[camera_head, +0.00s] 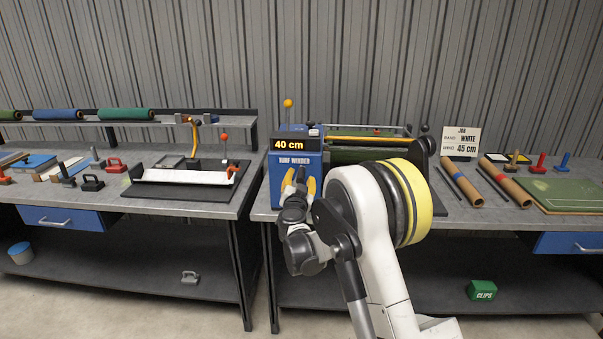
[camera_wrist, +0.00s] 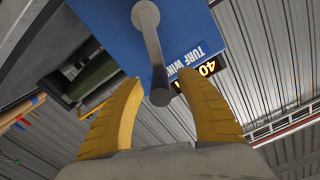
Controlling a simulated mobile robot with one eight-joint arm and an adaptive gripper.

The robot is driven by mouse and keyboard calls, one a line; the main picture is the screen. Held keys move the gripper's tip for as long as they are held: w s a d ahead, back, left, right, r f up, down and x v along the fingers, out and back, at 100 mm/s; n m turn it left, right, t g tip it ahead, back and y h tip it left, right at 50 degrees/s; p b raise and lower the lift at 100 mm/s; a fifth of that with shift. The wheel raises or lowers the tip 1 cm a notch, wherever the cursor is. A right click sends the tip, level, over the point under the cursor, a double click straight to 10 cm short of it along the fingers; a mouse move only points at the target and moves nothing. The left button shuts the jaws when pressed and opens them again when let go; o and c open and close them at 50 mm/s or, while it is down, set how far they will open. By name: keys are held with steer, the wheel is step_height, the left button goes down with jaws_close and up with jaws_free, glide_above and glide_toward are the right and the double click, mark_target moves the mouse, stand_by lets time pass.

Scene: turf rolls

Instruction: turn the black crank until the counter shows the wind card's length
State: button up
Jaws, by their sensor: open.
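The blue turf winder (camera_head: 283,167) stands on the right bench, and its counter (camera_head: 290,143) reads 40 cm. The job card (camera_head: 461,142) behind the bench reads band WHITE, wind 45 cm. In the wrist view the crank (camera_wrist: 151,48) shows as a dark grey arm running from its hub on the blue face to a round-ended handle. My gripper (camera_wrist: 159,78) has its yellow fingers apart, one on each side of the crank's handle end, with visible gaps. In the head view my gripper (camera_head: 299,186) is in front of the winder and mostly hides the crank.
Brown rolls (camera_head: 462,183) and a green turf sheet (camera_head: 565,193) lie to the right. The left bench holds a black cutting station (camera_head: 190,180) and hand tools. A green clips box (camera_head: 482,290) sits on the lower shelf.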

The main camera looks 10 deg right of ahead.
steer(key=v, duration=0.6)
steer(key=shift+s, duration=0.15)
steer(key=s+d+r+n+g, duration=0.1)
steer(key=s+d+r+g, duration=0.25)
steer(key=s, duration=0.65)
steer(key=s+d+r+n+g, duration=0.15)
steer(key=s+d+r, duration=0.25)
steer(key=s, duration=0.5)
steer(key=s+a+f+n+g+y, duration=0.1)
steer(key=s+a+f+n+y, duration=0.1)
steer(key=s, duration=0.6)
steer(key=s+a+f+n+g+y, duration=0.1)
steer(key=s+a+f+g, duration=0.1)
steer(key=s, duration=0.7)
steer(key=s+a+f+n+g+y, duration=0.2)
steer(key=s+a+f, duration=0.1)
steer(key=s, duration=0.5)
steer(key=shift+s+a+n+y, duration=0.25)
steer(key=shift+s+n+y, duration=0.05)
steer(key=shift+s+n, duration=0.05)
steer(key=shift+f, duration=0.15)
